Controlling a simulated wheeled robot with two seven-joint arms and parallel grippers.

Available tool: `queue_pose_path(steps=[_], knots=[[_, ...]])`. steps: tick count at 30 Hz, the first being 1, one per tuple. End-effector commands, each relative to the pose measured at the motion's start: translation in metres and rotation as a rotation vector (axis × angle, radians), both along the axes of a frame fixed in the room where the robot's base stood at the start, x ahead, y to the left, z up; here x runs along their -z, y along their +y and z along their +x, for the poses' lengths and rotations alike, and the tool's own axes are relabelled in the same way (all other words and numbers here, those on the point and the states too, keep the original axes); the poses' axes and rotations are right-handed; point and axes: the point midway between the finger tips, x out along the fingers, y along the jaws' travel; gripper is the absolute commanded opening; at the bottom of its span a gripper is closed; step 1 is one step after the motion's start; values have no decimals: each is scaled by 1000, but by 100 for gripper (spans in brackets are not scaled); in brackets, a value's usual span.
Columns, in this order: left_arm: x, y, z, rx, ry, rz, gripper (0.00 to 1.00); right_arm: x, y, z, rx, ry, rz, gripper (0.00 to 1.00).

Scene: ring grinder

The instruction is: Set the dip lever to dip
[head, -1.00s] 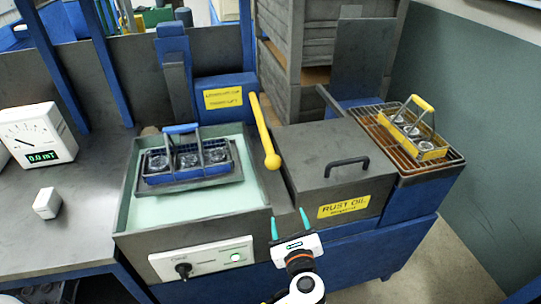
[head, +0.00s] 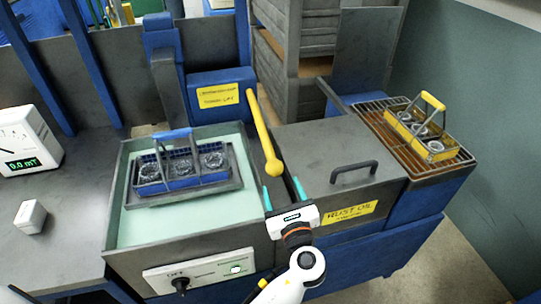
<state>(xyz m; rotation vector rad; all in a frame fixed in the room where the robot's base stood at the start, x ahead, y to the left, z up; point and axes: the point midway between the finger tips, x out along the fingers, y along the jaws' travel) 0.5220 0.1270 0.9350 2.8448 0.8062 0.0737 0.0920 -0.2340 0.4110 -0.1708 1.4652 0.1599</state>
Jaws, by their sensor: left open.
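The dip lever is a yellow bar (head: 260,125) with a round ball knob at its lower end. It slants down from a blue box with a yellow label (head: 218,95) and ends between the tank and the rust oil box. My left gripper (head: 284,190), with teal fingertips, is open and empty. Its fingertips appear just below the ball knob in the picture, one to each side; I see no contact, and depth is hard to judge. A blue basket with round metal parts (head: 182,172) sits on a dark tray over the pale green tank (head: 142,226). My right gripper is out of view.
The rust oil box (head: 338,150) with a dark lid handle (head: 354,171) stands right of the lever. A yellow basket (head: 437,147) rests on a wire rack at the right. A front panel (head: 200,270) has a black knob and green light. A meter (head: 28,140) stands left.

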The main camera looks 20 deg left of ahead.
Motion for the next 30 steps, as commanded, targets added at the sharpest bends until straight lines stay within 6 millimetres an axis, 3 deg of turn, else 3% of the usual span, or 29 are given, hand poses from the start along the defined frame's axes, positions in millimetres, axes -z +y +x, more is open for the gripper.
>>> queue_pose_path(steps=[15,21,30], knots=[[-2,50,80,-2,-1,0,63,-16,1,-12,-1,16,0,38],[0,58,93,-1,1,-1,63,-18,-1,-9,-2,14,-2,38],[0,59,94,-1,0,-1,63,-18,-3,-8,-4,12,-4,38]])
